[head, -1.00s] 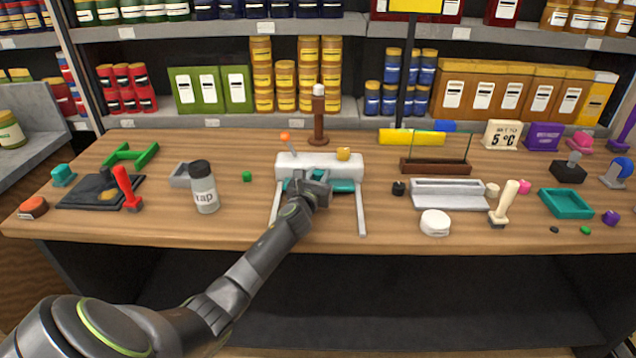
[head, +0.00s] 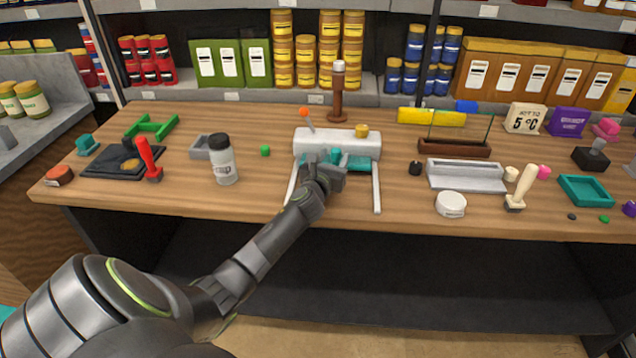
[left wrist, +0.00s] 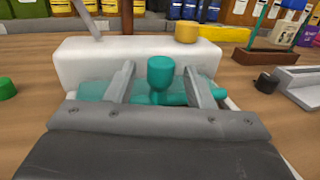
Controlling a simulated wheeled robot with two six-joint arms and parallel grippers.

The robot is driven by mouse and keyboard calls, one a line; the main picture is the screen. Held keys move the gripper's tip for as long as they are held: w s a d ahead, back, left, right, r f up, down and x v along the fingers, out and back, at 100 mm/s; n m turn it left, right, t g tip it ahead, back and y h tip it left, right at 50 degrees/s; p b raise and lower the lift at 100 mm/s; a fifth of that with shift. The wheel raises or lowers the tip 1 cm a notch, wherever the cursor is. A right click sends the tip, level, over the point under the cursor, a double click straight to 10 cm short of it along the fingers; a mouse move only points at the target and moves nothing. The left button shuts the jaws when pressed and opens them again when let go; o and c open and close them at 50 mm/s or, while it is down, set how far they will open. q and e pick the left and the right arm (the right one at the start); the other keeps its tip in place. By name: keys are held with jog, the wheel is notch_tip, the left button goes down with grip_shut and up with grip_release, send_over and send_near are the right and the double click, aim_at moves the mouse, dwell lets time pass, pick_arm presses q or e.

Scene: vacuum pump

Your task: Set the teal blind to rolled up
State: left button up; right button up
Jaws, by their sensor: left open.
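The teal blind (head: 355,162) shows as a short teal strip under a white housing (head: 337,142), between two pale side rails. An orange-tipped lever (head: 305,114) and a yellow knob (head: 361,131) are on the housing. My left gripper (head: 322,161) is at the blind's front. In the left wrist view its open fingers (left wrist: 160,85) stand on either side of a teal knob (left wrist: 160,72), with a gap visible at each side. Part of the strip is hidden behind the fingers. My right gripper is not in view.
A black knob (head: 415,168), a white round puck (head: 451,204) and a grey tray (head: 466,178) lie to the right. A brown post (head: 338,90) stands behind.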

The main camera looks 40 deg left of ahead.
pick_arm(q)
jog(key=v, duration=1.4)
jog(key=shift+s+d, duration=0.15)
jog(key=shift+s, duration=0.15)
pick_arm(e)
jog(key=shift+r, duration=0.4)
